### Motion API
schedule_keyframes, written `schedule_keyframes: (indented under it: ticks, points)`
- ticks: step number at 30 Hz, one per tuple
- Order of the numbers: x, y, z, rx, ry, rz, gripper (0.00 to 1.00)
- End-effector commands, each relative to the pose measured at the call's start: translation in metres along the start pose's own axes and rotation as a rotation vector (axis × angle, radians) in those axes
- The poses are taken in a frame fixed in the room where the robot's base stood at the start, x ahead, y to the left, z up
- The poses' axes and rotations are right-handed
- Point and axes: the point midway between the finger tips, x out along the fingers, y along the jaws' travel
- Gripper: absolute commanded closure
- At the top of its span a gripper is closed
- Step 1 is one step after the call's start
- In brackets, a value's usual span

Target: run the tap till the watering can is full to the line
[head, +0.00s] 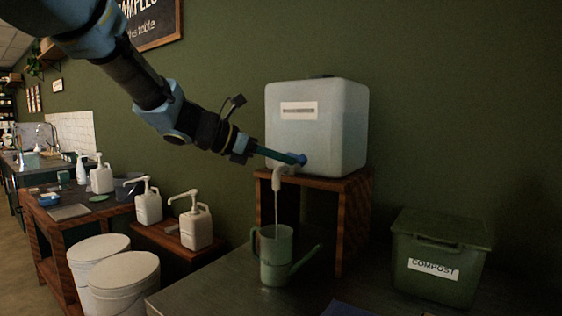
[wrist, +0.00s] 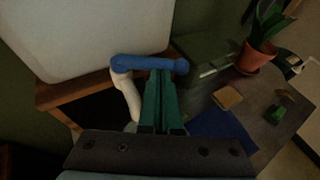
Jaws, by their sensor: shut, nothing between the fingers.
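A white water container (head: 318,130) stands on a wooden stand. Its tap has a pale spout (head: 277,177) and a blue lever (head: 299,159). A thin stream runs from the spout into the green watering can (head: 275,262), which stands upright on the counter below. The water level and the fill line cannot be made out. My gripper (head: 290,157) is shut and empty, its teal fingertips at the lever. In the wrist view the fingertips (wrist: 162,75) meet the blue lever (wrist: 150,63), beside the spout (wrist: 127,92); the can is not discernible there.
The wooden stand (head: 355,215) rises beside the can. A green compost bin (head: 440,255) stands at the right. White pump bottles (head: 196,225) and white buckets (head: 125,283) are at the left. The wrist view also shows a potted plant (wrist: 257,55) and a blue cloth (wrist: 222,138).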

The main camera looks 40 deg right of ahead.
Motion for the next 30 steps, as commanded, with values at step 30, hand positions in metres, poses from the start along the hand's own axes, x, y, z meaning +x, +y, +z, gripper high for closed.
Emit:
schedule_keyframes:
  ticks: [30]
  points:
    - [0.029, -0.013, 0.011, -0.071, 0.000, 0.182, 1.00]
